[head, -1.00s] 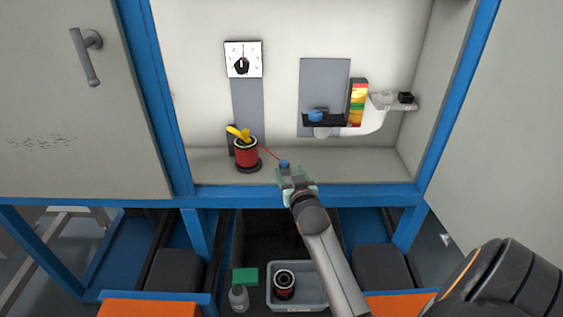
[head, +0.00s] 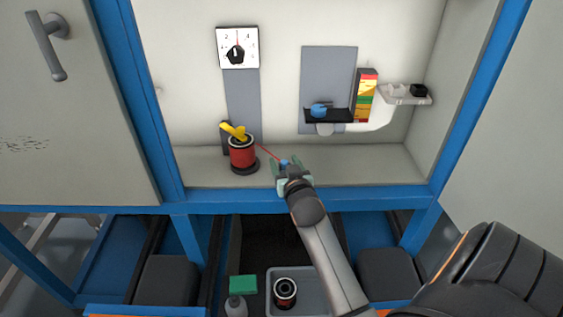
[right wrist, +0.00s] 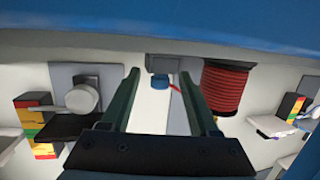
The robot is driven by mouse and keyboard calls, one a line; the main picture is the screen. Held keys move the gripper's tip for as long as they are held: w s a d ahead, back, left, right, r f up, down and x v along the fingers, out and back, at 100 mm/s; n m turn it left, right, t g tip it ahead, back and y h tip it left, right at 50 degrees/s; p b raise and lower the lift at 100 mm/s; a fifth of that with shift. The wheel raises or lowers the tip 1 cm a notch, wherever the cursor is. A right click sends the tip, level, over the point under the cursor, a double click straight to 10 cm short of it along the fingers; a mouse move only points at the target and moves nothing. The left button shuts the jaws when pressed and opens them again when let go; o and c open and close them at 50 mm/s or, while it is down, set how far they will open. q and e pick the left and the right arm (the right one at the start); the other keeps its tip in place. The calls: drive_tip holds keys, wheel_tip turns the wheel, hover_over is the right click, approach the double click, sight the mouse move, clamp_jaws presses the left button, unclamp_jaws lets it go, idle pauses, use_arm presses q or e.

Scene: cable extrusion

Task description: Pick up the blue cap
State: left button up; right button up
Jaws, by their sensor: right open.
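A small blue cap (head: 284,162) is at the end of a thin red cable, low in the cabinet. It also shows in the right wrist view (right wrist: 160,82), seen between my two fingers and apart from both. My right gripper (head: 287,166) is open, its green fingers on either side of the cap in the head view; its fingers also show in the right wrist view (right wrist: 159,74). The gripper partly hides the cap in the head view. A second blue piece (head: 318,110) sits on the black shelf (head: 335,117). My left gripper is not in view.
A red spool (head: 242,154) with a yellow part on top stands left of my gripper. A dial (head: 238,48) and a coloured stack (head: 366,95) are on the back wall. A blue frame beam (head: 330,197) runs along the cabinet's front edge. A grey bin (head: 273,277) is below.

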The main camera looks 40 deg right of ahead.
drive_tip(key=shift+w+d+f, duration=0.1)
drive_tip(key=shift+w, duration=0.1)
drive_tip(key=shift+s, duration=0.1)
drive_tip(key=shift+c, duration=0.4)
clamp_jaws()
